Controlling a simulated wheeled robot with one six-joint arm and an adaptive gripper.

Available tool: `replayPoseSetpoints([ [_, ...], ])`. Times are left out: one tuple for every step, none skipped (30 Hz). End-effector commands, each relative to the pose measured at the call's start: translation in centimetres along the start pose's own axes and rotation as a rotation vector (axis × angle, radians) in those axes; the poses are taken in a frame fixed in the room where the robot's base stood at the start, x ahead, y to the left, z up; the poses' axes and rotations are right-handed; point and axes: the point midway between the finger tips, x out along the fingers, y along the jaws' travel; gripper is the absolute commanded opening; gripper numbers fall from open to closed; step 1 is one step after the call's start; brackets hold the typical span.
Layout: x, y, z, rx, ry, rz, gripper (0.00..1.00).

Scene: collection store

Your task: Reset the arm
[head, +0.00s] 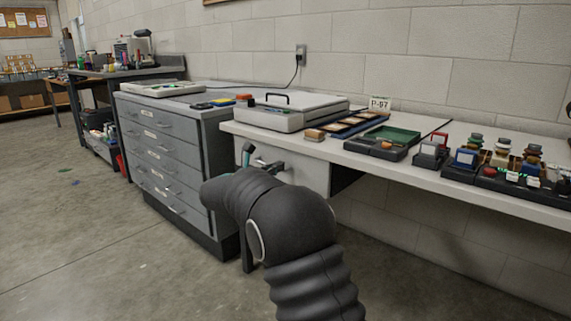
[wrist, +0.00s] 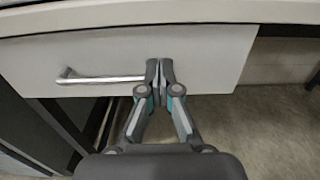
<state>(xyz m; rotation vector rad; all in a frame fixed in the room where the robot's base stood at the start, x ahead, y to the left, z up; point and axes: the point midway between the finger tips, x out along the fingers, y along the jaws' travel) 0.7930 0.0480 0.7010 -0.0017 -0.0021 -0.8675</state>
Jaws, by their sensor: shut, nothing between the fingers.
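My gripper (wrist: 160,72) is shut and empty in the wrist view. I cannot tell whether the fingertips touch the drawer front. In the head view my dark, ribbed arm reaches forward to the drawer (head: 305,172) under the white bench. The gripper (head: 247,153) shows there only in part, as a grey and teal piece beside the handle; my arm hides the rest.
A grey cabinet of drawers (head: 165,150) stands left of the white bench (head: 400,165). The bench carries a flat grey case (head: 290,112), a green-lined tray (head: 395,134) and several small bottles (head: 500,152). The floor at left (head: 60,220) is mostly clear.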

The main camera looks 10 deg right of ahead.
Motion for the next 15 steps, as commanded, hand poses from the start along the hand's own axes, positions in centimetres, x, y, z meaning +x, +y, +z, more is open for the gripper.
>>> replayPoseSetpoints([
  [-1.2, 0.0, 0.1, 0.0, 0.0, 0.002, 0.0],
  [-1.9, 0.0, 0.1, 0.001, 0.0, 0.002, 0.0],
  [-2.9, 0.1, 0.1, 0.0, 0.001, 0.004, 0.0],
  [-3.5, 0.1, 0.0, 0.0, 0.001, 0.004, 0.0],
  [-4.2, 0.2, 0.0, -0.001, 0.001, 0.005, 0.0],
  [-5.0, 0.3, 0.0, -0.001, 0.001, 0.007, 0.0],
  [-5.6, 0.2, 0.0, -0.001, 0.001, 0.007, 0.0],
  [-6.1, 0.2, 0.0, -0.001, 0.0, 0.006, 0.0],
  [-6.7, 0.2, 0.0, -0.001, 0.001, 0.007, 0.0],
  [-7.1, 0.2, 0.0, 0.0, 0.001, 0.007, 0.0],
  [-7.4, 0.2, 0.0, 0.0, 0.001, 0.005, 0.0],
  [-7.8, 0.2, 0.0, 0.0, 0.001, 0.004, 0.0],
  [-8.1, 0.2, 0.0, 0.0, 0.001, 0.004, 0.0],
  [-8.3, 0.1, 0.0, 0.0, 0.002, 0.004, 0.0],
  [-8.5, 0.1, -0.1, 0.0, 0.002, 0.003, 0.0],
])
